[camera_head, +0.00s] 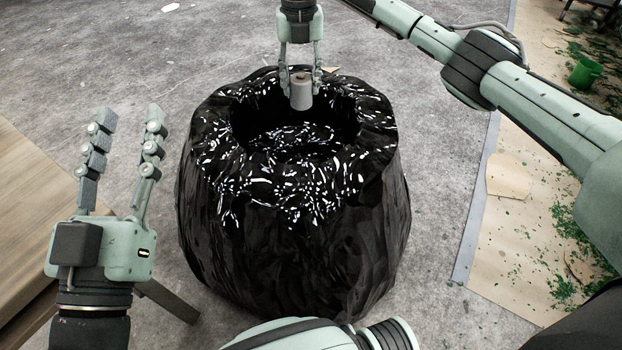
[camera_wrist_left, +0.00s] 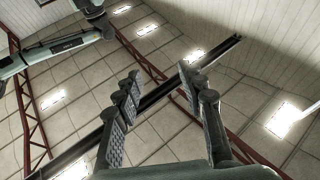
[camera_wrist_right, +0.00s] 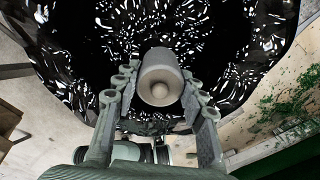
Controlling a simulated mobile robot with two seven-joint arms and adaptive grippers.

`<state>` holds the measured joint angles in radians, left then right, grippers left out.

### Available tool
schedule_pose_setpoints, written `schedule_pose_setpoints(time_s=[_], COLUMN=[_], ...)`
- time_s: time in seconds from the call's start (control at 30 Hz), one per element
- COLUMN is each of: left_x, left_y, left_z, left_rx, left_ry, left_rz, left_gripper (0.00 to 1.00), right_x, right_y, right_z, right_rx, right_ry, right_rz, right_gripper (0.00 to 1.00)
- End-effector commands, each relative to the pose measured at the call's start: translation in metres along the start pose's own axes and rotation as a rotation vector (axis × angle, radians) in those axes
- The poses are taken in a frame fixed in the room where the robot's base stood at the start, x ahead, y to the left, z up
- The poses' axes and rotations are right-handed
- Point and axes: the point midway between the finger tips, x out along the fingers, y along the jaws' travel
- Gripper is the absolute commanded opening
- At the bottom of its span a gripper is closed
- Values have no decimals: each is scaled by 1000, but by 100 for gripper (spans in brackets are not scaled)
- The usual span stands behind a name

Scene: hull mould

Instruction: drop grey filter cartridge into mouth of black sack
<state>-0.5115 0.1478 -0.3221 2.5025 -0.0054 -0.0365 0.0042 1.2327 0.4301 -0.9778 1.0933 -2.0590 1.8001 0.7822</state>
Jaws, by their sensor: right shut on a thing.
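The grey filter cartridge (camera_head: 301,93) is a short cylinder held between the fingers of my right gripper (camera_head: 300,76), over the far part of the sack's opening. The cartridge (camera_wrist_right: 160,75) also shows in the right wrist view, its round end with a knob facing the camera and the dark opening behind it. The black sack (camera_head: 300,250) stands on the floor, glossy and crumpled, its wide mouth open upward. My left gripper (camera_head: 122,135) is open and empty, left of the sack; its spread fingers show in the left wrist view (camera_wrist_left: 165,105) pointing toward the ceiling.
A wooden table (camera_head: 30,210) is at the left edge. On the right, a brown sheet (camera_head: 500,230) lies on the grey floor, with green scraps and a green bucket (camera_head: 585,72). Open floor surrounds the sack.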

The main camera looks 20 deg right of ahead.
Motion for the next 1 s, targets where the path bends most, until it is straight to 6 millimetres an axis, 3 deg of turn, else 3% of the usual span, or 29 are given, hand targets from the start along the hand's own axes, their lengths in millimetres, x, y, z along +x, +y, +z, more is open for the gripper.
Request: schedule_pose_setpoints(time_s=[0.3, 0.67, 0.7, 0.87, 1.0], left_x=[-2, -2, -2, -2, -2], left_y=[0, 1, 1, 1, 1], left_z=[-26, -31, -31, -31, -30], left_rx=[-3, -4, -4, -4, -4], left_ry=[172, 193, 193, 192, 192], left_rz=[2, 2, 2, 2, 2], left_gripper=[40, 40, 40, 40, 40], right_x=[14, 14, 14, 14, 14], right_y=[0, 0, 0, 0, 0], right_z=[0, 0, 0, 0, 0], right_rx=[0, 0, 0, 0, 0], right_ry=[0, 0, 0, 0, 0], right_rz=[-1, -1, -1, -1, -1], right_gripper=[13, 13, 46, 65, 65])
